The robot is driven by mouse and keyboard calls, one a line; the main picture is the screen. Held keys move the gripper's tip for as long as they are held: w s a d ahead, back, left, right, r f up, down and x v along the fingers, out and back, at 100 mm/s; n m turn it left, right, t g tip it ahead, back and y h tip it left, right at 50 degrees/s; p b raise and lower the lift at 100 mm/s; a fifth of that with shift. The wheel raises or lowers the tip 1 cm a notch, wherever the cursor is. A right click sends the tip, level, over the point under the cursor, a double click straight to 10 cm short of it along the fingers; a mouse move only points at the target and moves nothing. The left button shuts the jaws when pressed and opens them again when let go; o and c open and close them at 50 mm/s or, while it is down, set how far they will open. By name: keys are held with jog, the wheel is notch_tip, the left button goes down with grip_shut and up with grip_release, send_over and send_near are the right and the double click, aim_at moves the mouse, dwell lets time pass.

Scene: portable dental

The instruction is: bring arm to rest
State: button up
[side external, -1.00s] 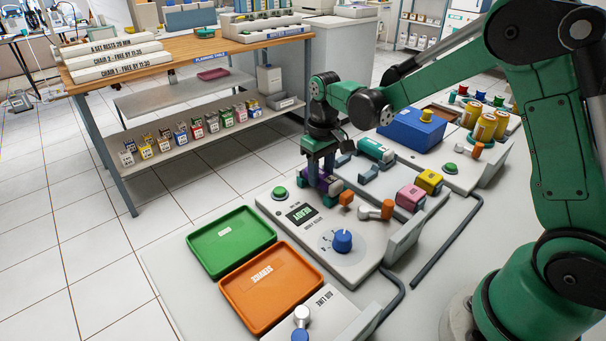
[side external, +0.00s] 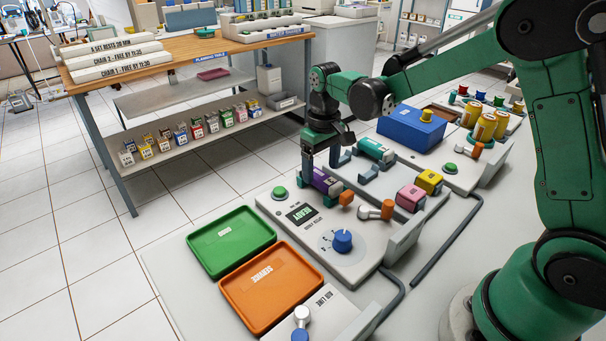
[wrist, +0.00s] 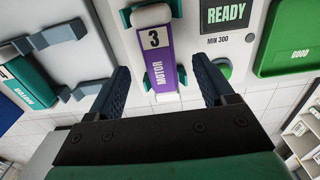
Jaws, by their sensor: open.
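My gripper (side external: 321,166) is open and empty, pointing down just above the purple motor block (side external: 326,183) at the back of the test panel (side external: 290,206). In the wrist view, the two dark fingers of my gripper (wrist: 161,68) stand apart on either side of the motor block (wrist: 164,72), which is marked 3 and "MOTOR". Gaps show between the block and both fingers. The block sits between teal end pieces on the pale fixture. My green arm reaches in from the right, bent at the elbow.
A green tray (side external: 260,229) and an orange tray (side external: 250,301) lie in front left. The panel has a READY display (side external: 301,213), a green button (side external: 279,193) and a blue knob (side external: 342,240). Pink (side external: 410,198) and yellow (side external: 429,181) blocks and a blue box (side external: 400,128) stand to the right.

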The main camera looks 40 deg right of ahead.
notch_tip(320, 180, up, 4)
jog(key=shift+s+r, duration=0.1)
jog(key=s+a+r+t, duration=0.1)
jog(key=s+r+t, duration=0.1)
jog(key=s, duration=0.3)
jog(key=s+a+r+t, duration=0.1)
jog(key=s+a+t, duration=0.1)
jog(key=s+t, duration=0.3)
jog(key=shift+s+a+r, duration=0.25)
jog(key=shift+s+r, duration=0.15)
jog(key=shift+s, duration=0.05)
